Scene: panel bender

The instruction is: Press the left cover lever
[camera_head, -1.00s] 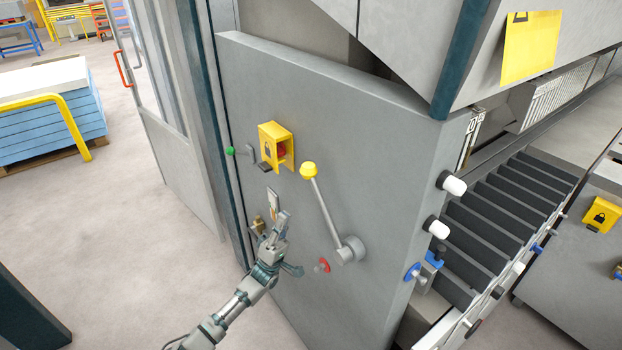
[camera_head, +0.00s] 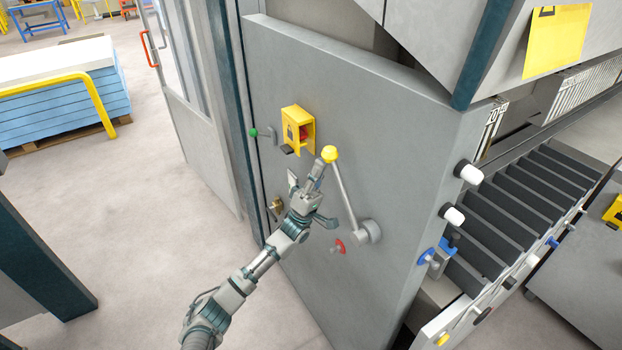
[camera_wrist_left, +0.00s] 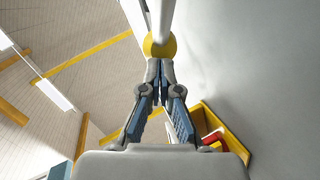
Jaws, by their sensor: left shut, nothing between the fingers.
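A long grey lever (camera_head: 346,194) with a yellow knob (camera_head: 329,154) stands out from the grey panel (camera_head: 395,140), tilted up and left from its round hub. A yellow cover box (camera_head: 291,118) with a lock mark and a red part inside sits up and left of the knob; a small dark tab (camera_head: 287,149) shows at its lower left. My left gripper (camera_head: 317,172) is shut and empty, its fingertips just below the knob. In the left wrist view the closed fingertips (camera_wrist_left: 159,68) point at the knob (camera_wrist_left: 159,46); whether they touch is unclear. My right gripper is not in view.
A green-knobbed handle (camera_head: 265,133) is left of the box. A brass fitting (camera_head: 276,205) and a red knob (camera_head: 340,246) sit lower on the panel. White-tipped pegs (camera_head: 468,172) stick out at its right edge. Open floor lies to the left.

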